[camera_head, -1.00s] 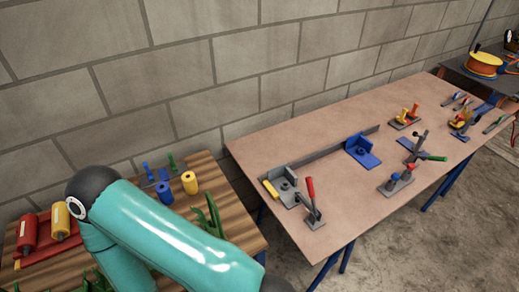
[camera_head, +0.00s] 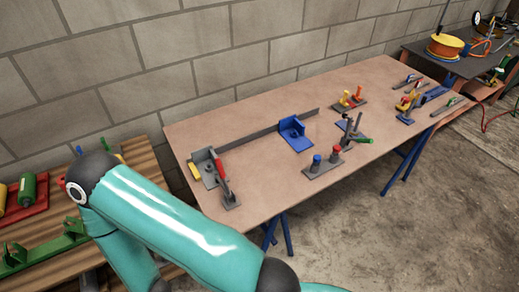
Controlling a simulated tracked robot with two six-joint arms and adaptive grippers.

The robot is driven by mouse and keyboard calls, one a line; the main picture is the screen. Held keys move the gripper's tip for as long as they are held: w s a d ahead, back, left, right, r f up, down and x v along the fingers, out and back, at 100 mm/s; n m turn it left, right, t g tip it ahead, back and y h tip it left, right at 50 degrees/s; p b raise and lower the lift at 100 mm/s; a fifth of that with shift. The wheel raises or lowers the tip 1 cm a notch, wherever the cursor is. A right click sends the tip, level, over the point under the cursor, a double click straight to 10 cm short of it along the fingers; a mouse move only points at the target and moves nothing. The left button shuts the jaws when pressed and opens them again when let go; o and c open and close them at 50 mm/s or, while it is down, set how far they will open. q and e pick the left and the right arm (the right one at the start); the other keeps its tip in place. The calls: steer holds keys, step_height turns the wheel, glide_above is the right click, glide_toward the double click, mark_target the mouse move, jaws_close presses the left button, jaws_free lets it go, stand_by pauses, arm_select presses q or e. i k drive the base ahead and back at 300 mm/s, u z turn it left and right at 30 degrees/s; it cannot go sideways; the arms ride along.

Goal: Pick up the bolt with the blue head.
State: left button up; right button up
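A bolt with a blue head (camera_head: 317,160) stands upright in a small grey plate (camera_head: 314,173) near the front edge of the middle table. A bolt with a red head (camera_head: 336,150) stands beside it in the same plate. One of my teal arms (camera_head: 185,215) crosses the lower left of the head view, well apart from the bolts. Neither gripper shows in this view.
The middle table (camera_head: 240,120) also holds a blue bracket (camera_head: 295,134), a grey rail, a red-handled clamp (camera_head: 223,180) and a green-handled tool (camera_head: 358,138) close behind the bolts. A wooden table (camera_head: 140,158) is at left. Open floor lies in front.

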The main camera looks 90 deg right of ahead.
mark_target(317, 158)
steer(key=z, duration=0.05)
steer(key=k, duration=1.9)
steer(key=z, duration=1.3)
steer(key=i, duration=0.95)
steer(key=z, duration=0.1)
